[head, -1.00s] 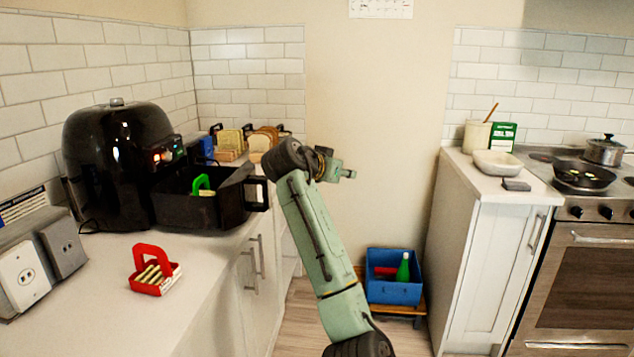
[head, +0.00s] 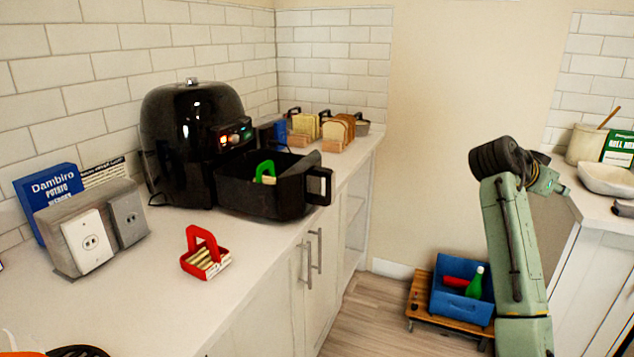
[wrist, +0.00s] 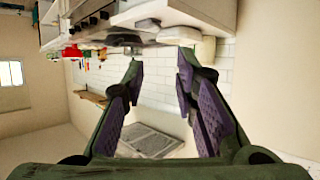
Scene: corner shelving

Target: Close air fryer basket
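The black air fryer (head: 182,140) stands on the left counter against the tiled wall. Its basket (head: 262,199) is pulled out towards the right, with its handle (head: 320,186) at the outer end over the counter edge. A green-handled holder (head: 265,172) is inside the basket. My gripper (head: 560,188) is well to the right of the basket, across the floor gap near the right counter, touching nothing. In the wrist view my gripper (wrist: 158,95) has its two fingers spread apart with nothing between them.
A red holder (head: 205,257) stands on the counter in front of the fryer. Bread in wooden racks (head: 322,134) stands behind the basket. A blue crate (head: 463,290) sits on a low wooden dolly (head: 424,308) on the floor. Floor between the counters is otherwise clear.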

